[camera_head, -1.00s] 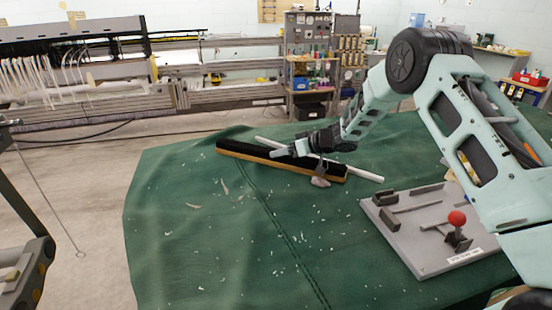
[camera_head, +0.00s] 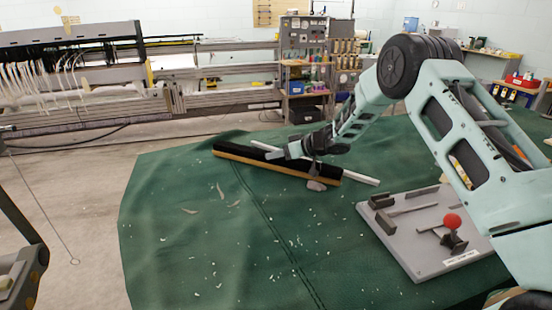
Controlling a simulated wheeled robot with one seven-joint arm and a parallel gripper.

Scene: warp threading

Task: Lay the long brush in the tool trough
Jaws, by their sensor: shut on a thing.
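The long brush (camera_head: 240,155), with dark bristles and a tan wooden edge, lies slantwise at the far side of the green cloth. My gripper (camera_head: 313,168) is at its right half, shut on the brush as far as I can see. The fingers are small and partly hidden by the wrist. The brush looks low over or on the cloth; I cannot tell if it is lifted. I cannot pick out the tool trough with certainty.
A white rod (camera_head: 360,178) lies just behind the brush. A small greyish lump (camera_head: 316,186) is in front of it. A grey board (camera_head: 400,240) with a red knob (camera_head: 452,221) stands at right. Scraps dot the cloth (camera_head: 190,240). A loom frame (camera_head: 220,97) stands behind.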

